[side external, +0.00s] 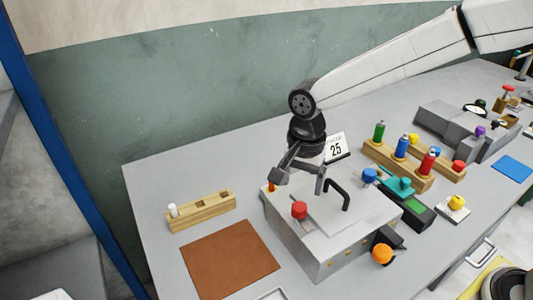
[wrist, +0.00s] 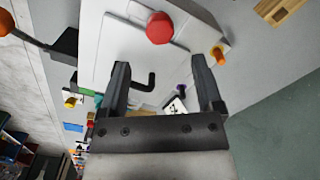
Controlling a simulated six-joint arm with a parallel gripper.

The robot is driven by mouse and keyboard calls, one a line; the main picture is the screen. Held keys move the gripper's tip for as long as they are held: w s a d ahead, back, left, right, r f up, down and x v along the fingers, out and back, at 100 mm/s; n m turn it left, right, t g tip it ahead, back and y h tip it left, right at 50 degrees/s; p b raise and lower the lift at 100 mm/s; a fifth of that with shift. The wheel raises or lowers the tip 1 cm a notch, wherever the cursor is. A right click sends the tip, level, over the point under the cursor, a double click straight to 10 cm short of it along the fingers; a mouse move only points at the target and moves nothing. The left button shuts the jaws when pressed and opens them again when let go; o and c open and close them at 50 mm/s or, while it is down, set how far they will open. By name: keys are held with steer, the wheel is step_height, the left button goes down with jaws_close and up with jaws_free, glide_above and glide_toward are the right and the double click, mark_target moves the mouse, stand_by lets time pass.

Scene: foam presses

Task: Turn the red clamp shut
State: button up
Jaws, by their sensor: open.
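The red clamp (side external: 299,210) is a round red knob near the front left edge of the press (side external: 320,250), a grey box with a pale lid. It also shows in the wrist view (wrist: 160,28), just past my fingertips and roughly centred between them. My gripper (side external: 299,185) is open and empty, above the lid and apart from the red clamp. Its two dark fingers (wrist: 160,62) point toward the lid in the wrist view. I cannot tell how far the clamp is turned.
A black bent handle (side external: 340,193) rises from the lid near my right finger. A blue knob (side external: 370,175), an orange knob (side external: 271,187) and an orange ball (side external: 382,253) sit around the press.

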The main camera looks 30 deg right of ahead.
mark_target(299, 206)
steer(key=shift+f, duration=3.85)
jaws_close()
